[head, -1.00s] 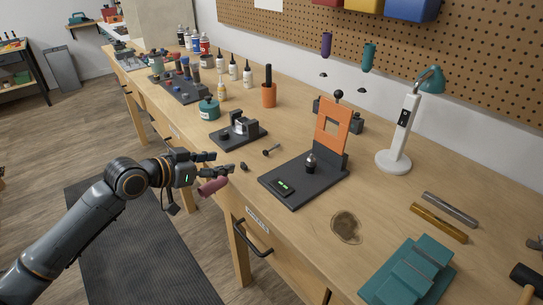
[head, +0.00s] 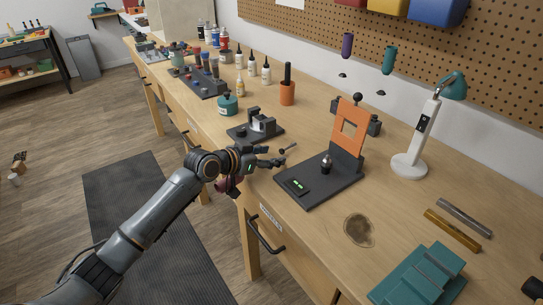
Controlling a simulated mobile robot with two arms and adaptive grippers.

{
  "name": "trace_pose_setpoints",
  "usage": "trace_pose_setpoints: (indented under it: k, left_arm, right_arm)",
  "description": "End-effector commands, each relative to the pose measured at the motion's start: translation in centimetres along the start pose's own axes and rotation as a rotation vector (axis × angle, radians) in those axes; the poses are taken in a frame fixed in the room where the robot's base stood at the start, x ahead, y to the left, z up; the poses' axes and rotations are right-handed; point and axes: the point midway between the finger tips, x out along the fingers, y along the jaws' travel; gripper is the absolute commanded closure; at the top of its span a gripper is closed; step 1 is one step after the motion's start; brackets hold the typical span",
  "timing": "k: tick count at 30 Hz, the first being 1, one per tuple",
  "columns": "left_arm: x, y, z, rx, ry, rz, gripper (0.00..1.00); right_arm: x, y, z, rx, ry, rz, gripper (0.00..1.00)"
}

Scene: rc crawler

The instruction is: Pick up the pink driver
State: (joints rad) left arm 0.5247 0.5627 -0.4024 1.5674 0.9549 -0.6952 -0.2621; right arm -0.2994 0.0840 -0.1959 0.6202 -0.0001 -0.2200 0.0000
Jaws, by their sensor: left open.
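The pink driver (head: 222,185) is mostly hidden behind my left gripper's wrist. Only a bit of its pink handle shows, at the near edge of the bench; I cannot tell how it rests. My left gripper (head: 274,157) is open. It reaches in over the bench edge, its fingers pointing right and passing beyond the visible pink part. I see nothing held between the fingers. My right gripper is not in view.
A small knob-ended metal piece (head: 289,149) lies just past the fingertips. A black stand with an orange frame (head: 350,127) stands to the right, and a dark vise-like fixture (head: 262,127) behind. Bench drawers drop below the edge.

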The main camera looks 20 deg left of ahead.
Motion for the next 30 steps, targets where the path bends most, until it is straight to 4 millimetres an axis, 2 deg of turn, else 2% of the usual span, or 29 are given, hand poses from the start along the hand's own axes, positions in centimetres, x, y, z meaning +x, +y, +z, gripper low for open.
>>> trace_pose_setpoints:
  k: [3,10,18,30]
  left_arm:
    - [0.90,0.00,-0.06,-0.001,0.001,0.000,0.44]
    - [0.98,-0.02,0.02,0.001,0.000,-0.001,0.44]
    - [0.96,-0.01,0.03,0.000,0.000,0.000,0.99]
    - [0.76,-0.03,-0.51,0.001,0.002,-0.001,1.00]
  right_arm:
    - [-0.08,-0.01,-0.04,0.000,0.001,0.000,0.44]
    - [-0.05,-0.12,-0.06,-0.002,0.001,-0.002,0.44]
    - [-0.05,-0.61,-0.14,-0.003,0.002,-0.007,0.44]
    - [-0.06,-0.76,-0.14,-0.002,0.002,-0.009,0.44]
